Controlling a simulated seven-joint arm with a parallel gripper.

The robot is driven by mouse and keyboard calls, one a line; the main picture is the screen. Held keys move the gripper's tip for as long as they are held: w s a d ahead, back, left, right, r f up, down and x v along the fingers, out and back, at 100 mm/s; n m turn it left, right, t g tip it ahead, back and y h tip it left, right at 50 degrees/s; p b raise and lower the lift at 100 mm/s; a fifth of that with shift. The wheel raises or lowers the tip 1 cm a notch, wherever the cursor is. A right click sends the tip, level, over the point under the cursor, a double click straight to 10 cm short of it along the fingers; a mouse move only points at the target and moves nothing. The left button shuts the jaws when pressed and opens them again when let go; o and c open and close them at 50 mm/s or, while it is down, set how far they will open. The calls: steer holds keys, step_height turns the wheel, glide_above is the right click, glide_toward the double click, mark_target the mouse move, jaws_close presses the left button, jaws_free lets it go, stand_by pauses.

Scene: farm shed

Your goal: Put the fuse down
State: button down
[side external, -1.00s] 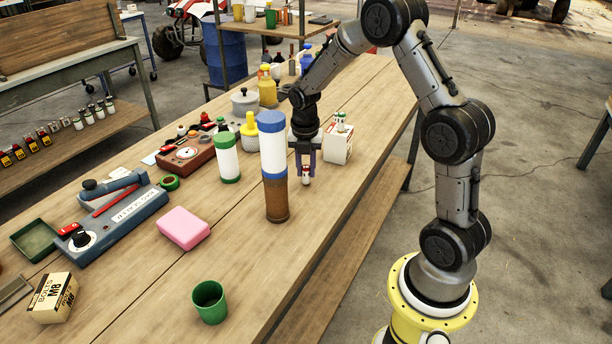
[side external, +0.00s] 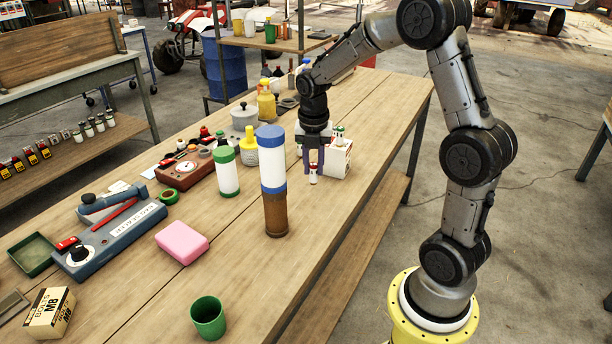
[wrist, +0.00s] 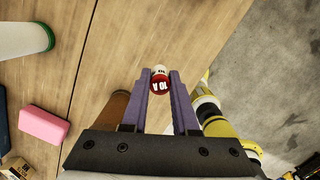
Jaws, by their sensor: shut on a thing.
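My gripper (side external: 313,168) points down over the right part of the wooden bench and is shut on the fuse (side external: 313,179), a small white cylinder with red on it. In the wrist view the fuse (wrist: 160,80) sits between the purple fingertips, its red end marked "10 A" facing the camera. The fuse is upright in the side view. I cannot tell whether its lower end touches the bench. A tall cylinder with a blue cap and brown base (side external: 273,212) stands to its left.
A white box with small items in its top (side external: 341,160) stands just behind and right of my gripper. A green-capped white bottle (side external: 228,177), yellow bottle (side external: 249,155), pink block (side external: 181,242) and green cup (side external: 208,318) stand leftward. Bare bench (side external: 335,205) lies in front.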

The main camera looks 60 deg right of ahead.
steer(key=s+a+r, duration=0.4)
steer(key=s+r, duration=0.1)
steer(key=s, duration=0.4)
steer(key=w+d+r+m, duration=0.5)
steer(key=w+d+r, duration=0.6)
steer(key=d, duration=0.3)
steer(key=d+f+m, duration=0.2)
steer(key=d, duration=0.6)
steer(key=shift+g, duration=0.4)
steer(key=shift+w+d+f, duration=0.1)
steer(key=shift+d+f, duration=0.05)
steer(key=shift+f, duration=1.7)
steer(key=shift+s+d+f, duration=0.1)
steer(key=shift+d+f, duration=0.1)
steer(key=shift+f, duration=1.6)
steer(key=shift+w+d+f, duration=0.1)
steer(key=shift+d+f, duration=0.05)
steer(key=shift+f, duration=1.7)
steer(key=shift+f, duration=0.1)
steer(key=c, duration=0.7)
jaws_free()
